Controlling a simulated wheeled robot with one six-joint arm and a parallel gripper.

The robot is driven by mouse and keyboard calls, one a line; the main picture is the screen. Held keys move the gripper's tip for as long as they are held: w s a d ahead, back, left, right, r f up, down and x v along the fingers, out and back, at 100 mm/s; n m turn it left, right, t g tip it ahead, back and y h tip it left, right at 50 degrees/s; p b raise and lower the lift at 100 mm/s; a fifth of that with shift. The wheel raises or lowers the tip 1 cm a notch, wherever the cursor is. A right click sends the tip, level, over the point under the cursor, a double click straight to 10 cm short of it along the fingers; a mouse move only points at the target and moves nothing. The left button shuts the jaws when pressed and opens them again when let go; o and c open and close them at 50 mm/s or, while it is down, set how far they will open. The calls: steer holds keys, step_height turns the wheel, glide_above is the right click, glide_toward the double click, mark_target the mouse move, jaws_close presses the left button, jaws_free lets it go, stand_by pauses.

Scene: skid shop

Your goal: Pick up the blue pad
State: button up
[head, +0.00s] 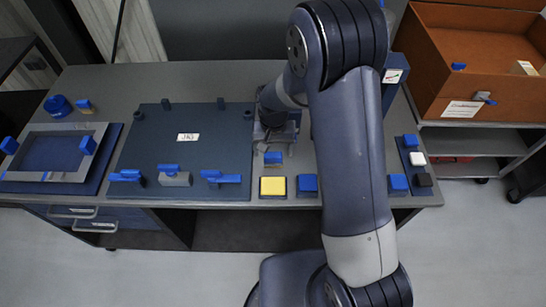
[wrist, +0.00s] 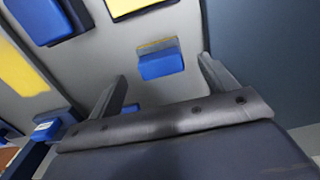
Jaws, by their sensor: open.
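A small block with a blue face and a greyish-tan back (head: 273,158) stands on the grey bench just in front of my gripper (head: 270,128). In the wrist view the block (wrist: 160,62) appears between and just beyond the fingertips of my gripper (wrist: 163,78), with space on both sides. My gripper is open and empty. A square blue pad on a dark base (head: 307,184) lies nearer the bench's front edge, right of a yellow pad (head: 273,187). The blue one also shows in the wrist view (wrist: 38,14). Another blue square (head: 397,183) sits right of my arm. I cannot tell which is meant.
A dark jig board (head: 145,150) with blue-handled clamps lies to the left. A framed tray (head: 97,137) and a blue knob (head: 58,105) are farther left. An orange-brown box (head: 490,45) stands at the right. My arm hides part of the bench.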

mark_target(273, 155)
steer(key=shift+s+f+p, duration=0.1)
steer(key=shift+f+p, duration=0.3)
steer(key=shift+f, duration=1.6)
steer(key=shift+c, duration=0.3)
steer(key=c, duration=1.1)
steer(key=shift+r, duration=0.15)
step_height(273, 155, up, 10)
steer(key=shift+f+b, duration=0.15)
steer(key=shift+b, duration=0.65)
steer(key=o, duration=0.5)
steer(key=c, duration=0.3)
